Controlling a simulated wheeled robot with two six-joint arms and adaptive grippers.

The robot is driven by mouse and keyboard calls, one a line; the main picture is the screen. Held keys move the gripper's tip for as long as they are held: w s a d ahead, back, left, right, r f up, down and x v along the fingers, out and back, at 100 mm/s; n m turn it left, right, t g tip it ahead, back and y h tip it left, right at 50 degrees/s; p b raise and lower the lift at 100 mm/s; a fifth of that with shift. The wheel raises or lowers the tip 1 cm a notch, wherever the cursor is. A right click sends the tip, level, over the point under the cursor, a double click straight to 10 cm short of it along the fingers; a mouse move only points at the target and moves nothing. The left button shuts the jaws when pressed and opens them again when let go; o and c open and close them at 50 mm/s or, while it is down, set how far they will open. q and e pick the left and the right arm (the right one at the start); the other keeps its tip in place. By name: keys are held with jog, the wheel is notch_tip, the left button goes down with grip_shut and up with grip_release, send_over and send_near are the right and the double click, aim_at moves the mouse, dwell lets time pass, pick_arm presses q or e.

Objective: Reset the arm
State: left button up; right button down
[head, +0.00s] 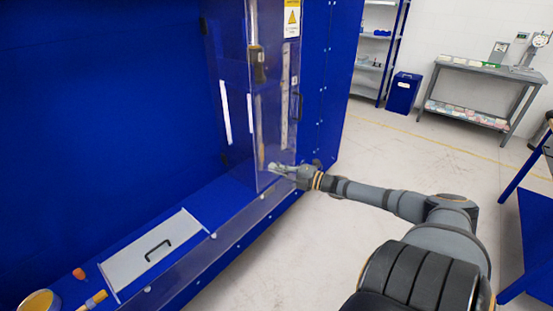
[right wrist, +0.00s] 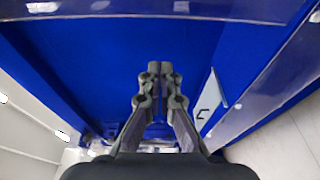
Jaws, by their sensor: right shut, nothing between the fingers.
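My right arm (head: 385,197) reaches in from the lower right of the head view. Its gripper (head: 272,167) points left, in front of the lower part of the clear-walled enclosure (head: 232,155) of the blue machine (head: 110,90). In the right wrist view the two fingers (right wrist: 160,72) lie side by side, shut with nothing between them. Blue surfaces of the machine fill the view beyond them. I cannot tell from these frames whether the gripper touches the enclosure. My left gripper is not in view.
A grey panel with a black handle (head: 152,262) lies on the machine's blue ledge. An orange-rimmed round container (head: 40,301) and a yellow-handled item (head: 92,300) are at the lower left. A grey bench (head: 480,70) and blue bin (head: 403,92) stand far back. Floor right of the machine is clear.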

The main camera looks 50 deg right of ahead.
jog(key=shift+f, duration=0.1)
jog(key=s+d+f+m+g+h, duration=0.1)
jog(key=s+d+f+m+h, duration=0.2)
jog(key=f, duration=0.5)
jog(key=s+d+f+m+g+h, duration=0.2)
jog(key=s+f+m, duration=0.2)
jog(key=f, duration=0.4)
jog(key=s+d+f+m+g+h, duration=0.1)
jog(key=s+d+f+m+h, duration=0.2)
jog(key=f, duration=0.5)
jog(key=s+a+f+m+g, duration=0.35)
jog(key=s+f, duration=0.45)
jog(key=f, duration=0.4)
jog(key=s+a+f+m+g, duration=0.5)
jog(key=s+a+f, duration=0.7)
jog(key=s+f, duration=0.1)
jog(key=s+a+f+m+g, duration=0.1)
jog(key=s+a+f, duration=0.2)
jog(key=s+a, duration=0.3)
jog(key=s+a+f+m+g+y, duration=0.1)
jog(key=s+a+f+m+g, duration=0.1)
jog(key=s+a, duration=0.4)
jog(key=a+f, duration=0.1)
jog(key=a, duration=0.2)
jog(key=shift+a+f+y, duration=0.2)
jog(key=shift+f+y, duration=0.1)
jog(key=shift+f, duration=0.1)
jog(key=shift+s+g, duration=0.1)
jog(key=shift+g, duration=0.15)
